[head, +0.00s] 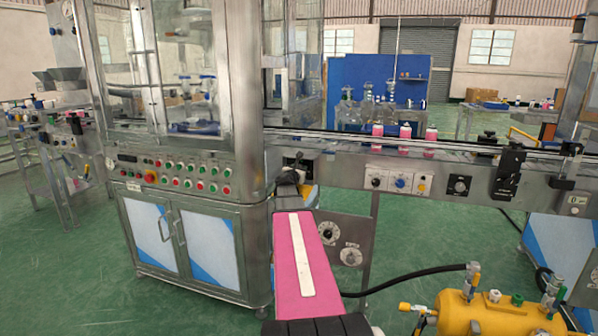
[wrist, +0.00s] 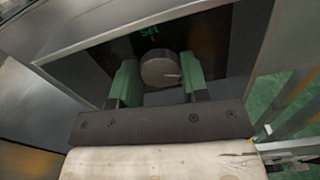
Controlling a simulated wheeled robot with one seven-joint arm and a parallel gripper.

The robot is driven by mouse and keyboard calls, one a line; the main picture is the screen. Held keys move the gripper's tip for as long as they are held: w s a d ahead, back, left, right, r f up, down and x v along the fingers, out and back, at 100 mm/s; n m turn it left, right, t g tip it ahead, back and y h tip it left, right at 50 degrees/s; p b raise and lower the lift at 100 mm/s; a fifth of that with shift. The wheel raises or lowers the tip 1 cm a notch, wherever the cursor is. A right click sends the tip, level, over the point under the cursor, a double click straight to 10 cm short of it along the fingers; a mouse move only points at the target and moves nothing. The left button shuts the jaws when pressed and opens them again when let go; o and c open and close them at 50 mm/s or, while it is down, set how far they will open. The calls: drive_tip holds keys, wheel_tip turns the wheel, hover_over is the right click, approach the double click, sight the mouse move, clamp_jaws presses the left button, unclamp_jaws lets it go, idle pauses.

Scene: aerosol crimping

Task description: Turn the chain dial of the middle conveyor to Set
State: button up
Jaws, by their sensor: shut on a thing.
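In the wrist view the chain dial (wrist: 160,69) is a round grey knob on a dark panel. A light pointer line on its face points to the right. Green lettering (wrist: 149,31) that seems to read "Set" glows just above the knob. My gripper (wrist: 159,80) has its two green fingers on either side of the knob, shut on it. In the head view my pink-covered arm reaches forward to the front of the conveyor (head: 340,160). The arm's end hides the dial there.
A steel cabinet with a button panel (head: 180,174) stands left of my arm. Two more dials (head: 328,233) sit on a plate right of it. A yellow tank (head: 490,312) and black hose lie at lower right.

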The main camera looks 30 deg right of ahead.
drive_tip(key=n, duration=0.5)
drive_tip(key=shift+n, duration=0.4)
drive_tip(key=n, duration=0.5)
drive_tip(key=shift+w, duration=0.1)
drive_tip(key=n, duration=0.5)
drive_tip(key=shift+a+f+n, duration=0.1)
drive_tip(key=shift+n, duration=0.3)
drive_tip(key=n, duration=0.5)
drive_tip(key=shift+f, duration=0.1)
drive_tip(key=o, duration=0.9)
drive_tip(key=v, duration=1)
drive_tip(key=shift+s+a, duration=0.25)
drive_tip(key=shift+s, duration=0.05)
